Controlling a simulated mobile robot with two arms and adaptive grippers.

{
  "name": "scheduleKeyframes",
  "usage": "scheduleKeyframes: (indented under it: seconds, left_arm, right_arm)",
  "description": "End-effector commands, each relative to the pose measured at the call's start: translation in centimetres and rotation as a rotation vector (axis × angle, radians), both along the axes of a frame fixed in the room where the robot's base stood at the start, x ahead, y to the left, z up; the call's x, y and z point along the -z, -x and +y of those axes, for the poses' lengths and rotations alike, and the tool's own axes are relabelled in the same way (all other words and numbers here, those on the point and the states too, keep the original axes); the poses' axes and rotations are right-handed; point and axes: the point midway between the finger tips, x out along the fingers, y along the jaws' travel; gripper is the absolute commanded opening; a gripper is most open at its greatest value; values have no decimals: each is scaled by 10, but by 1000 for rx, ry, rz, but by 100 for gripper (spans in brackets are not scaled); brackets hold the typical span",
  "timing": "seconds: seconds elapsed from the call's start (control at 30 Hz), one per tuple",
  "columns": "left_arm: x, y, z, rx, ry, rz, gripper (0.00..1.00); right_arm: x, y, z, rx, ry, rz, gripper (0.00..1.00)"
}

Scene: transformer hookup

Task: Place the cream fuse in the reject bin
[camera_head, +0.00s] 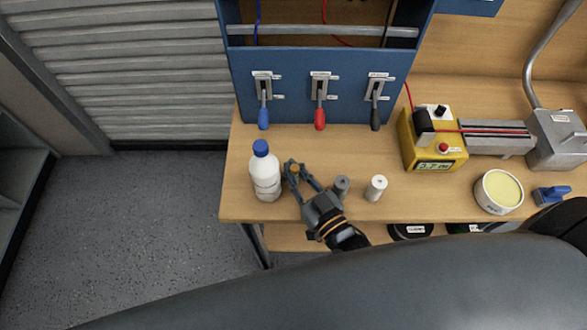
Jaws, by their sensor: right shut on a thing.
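My right gripper (293,171) reaches over the workbench from the lower right, just right of a white bottle. Its fingers are shut on a small tan-brown thing (295,169), mostly hidden between the fingertips; I cannot tell whether it is the cream fuse. A whitish cylinder (376,188) stands upright on the bench, right of the gripper and apart from it. A grey cylinder (341,186) stands between them, close beside the gripper and partly hidden by it. I cannot make out a reject bin. My left gripper is not in view.
The white bottle (265,175) with a blue cap stands near the workbench's (234,190) left end. A blue panel (300,60) with several levers rises behind. A yellow meter (430,140), a tub of yellow stuff (499,191) and a blue clamp-like item (552,195) are on the right.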

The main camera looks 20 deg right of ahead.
Motion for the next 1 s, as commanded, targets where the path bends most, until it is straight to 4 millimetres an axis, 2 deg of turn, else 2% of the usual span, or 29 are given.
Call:
scheduleKeyframes:
  seconds: [0.3, 0.33, 0.37, 0.4, 0.73, 0.87, 1.0]
  left_arm:
    - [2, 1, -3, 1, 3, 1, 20]
    - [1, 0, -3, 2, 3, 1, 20]
    - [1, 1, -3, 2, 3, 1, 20]
    - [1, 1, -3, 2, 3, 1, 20]
    - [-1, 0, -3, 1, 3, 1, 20]
    - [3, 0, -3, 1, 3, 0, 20]
    - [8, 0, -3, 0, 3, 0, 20]
  right_arm:
    - [3, 0, 0, 0, 0, 0, 0]
    - [2, 0, 0, 0, 0, 0, 17]
    - [2, 0, 0, 0, 0, 0, 23]
    - [2, 0, 0, 0, 0, 0, 25]
    - [-2, 0, 0, 0, 0, 0, 25]
    - [2, 15, -4, -1, 1, 5, 25]
    - [3, 43, -13, -1, 2, 7, 25]
